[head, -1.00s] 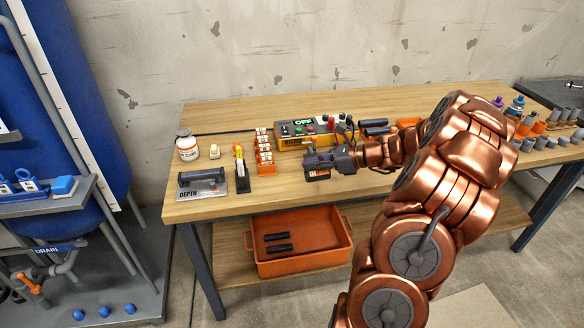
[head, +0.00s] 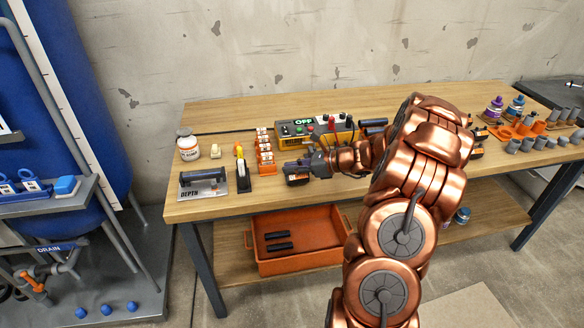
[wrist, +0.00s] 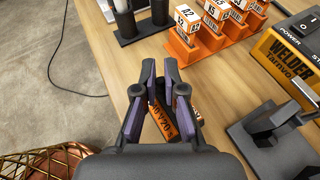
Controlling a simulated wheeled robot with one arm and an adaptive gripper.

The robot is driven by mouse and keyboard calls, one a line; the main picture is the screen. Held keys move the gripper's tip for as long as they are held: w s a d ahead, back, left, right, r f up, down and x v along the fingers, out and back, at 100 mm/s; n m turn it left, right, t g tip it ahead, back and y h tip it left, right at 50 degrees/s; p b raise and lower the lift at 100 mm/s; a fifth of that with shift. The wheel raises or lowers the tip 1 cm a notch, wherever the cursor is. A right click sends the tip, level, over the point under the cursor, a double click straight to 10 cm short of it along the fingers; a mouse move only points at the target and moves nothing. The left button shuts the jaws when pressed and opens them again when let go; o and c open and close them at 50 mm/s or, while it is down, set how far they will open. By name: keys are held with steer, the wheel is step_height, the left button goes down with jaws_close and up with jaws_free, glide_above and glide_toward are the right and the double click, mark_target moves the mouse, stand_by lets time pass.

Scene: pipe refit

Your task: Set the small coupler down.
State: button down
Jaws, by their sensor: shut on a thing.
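My gripper (head: 296,170) is at the front of the wooden bench, left of the middle in the head view. In the wrist view my gripper (wrist: 160,75) is shut on the small coupler (wrist: 175,118), a dark piece with an orange printed label. Purple-grey finger pads flank it and hide part of it. The coupler (head: 298,181) shows only as a small dark shape with some orange in the head view. It is over the bench top (head: 345,192) near the front edge; I cannot tell whether it touches the wood.
Orange blocks with white labels (head: 265,152) stand left of my gripper. The welder box (head: 293,139) is behind it. An orange bin (head: 300,257) sits on the lower shelf. Bare wood lies along the front edge.

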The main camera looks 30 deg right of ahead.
steer(key=shift+f, duration=0.15)
steer(key=c, duration=1.3)
jaws_free()
steer(key=shift+o, duration=0.2)
